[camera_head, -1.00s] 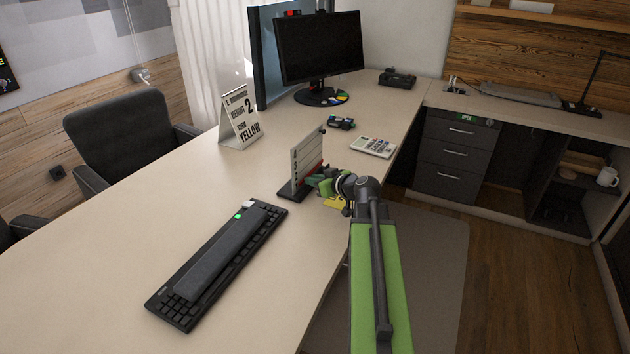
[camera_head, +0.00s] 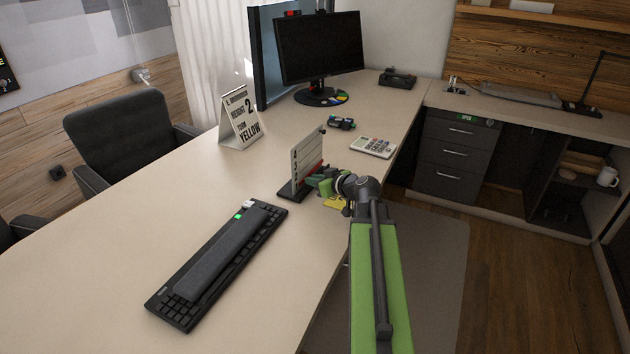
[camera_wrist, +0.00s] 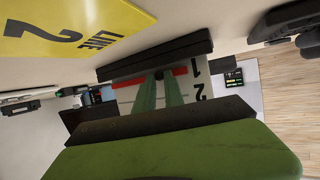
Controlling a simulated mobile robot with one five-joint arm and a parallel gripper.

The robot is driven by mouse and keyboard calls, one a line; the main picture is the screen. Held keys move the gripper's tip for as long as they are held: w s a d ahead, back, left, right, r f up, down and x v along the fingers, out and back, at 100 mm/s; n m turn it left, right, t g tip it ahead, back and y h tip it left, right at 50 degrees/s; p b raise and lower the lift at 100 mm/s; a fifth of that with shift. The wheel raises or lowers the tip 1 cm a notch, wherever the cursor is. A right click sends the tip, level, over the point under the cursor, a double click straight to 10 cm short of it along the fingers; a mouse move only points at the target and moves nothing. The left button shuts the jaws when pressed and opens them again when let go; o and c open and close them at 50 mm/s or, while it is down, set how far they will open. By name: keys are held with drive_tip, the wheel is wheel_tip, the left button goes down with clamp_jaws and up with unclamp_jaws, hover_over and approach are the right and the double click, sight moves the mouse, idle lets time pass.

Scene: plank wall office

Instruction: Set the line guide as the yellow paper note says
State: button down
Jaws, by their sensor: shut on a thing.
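The line guide (camera_head: 303,160) is a pale upright board with lines on a black base, standing near the desk's right edge. A red bar crosses it and also shows in the wrist view (camera_wrist: 179,71), beside the numerals 1 and 2; its exact line is hard to tell. My gripper (camera_head: 319,182) is at the board's lower right. In the wrist view its green fingers (camera_wrist: 160,91) are shut at the bar and cover its middle. The yellow paper note (camera_head: 335,202) lies on the desk below my gripper. In the wrist view (camera_wrist: 75,25) it reads "LINE 2", upside down.
A black keyboard (camera_head: 215,265) lies in front of the board. The desk's left middle is clear.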

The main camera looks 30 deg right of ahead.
sight(306, 168)
wheel_tip(306, 168, up, 4)
drive_tip(key=p, duration=0.4)
drive_tip(key=shift+r, duration=0.2)
drive_tip(key=shift+f, duration=0.2)
drive_tip(key=c, duration=1.8)
unclamp_jaws()
drive_tip(key=shift+o, duration=0.2)
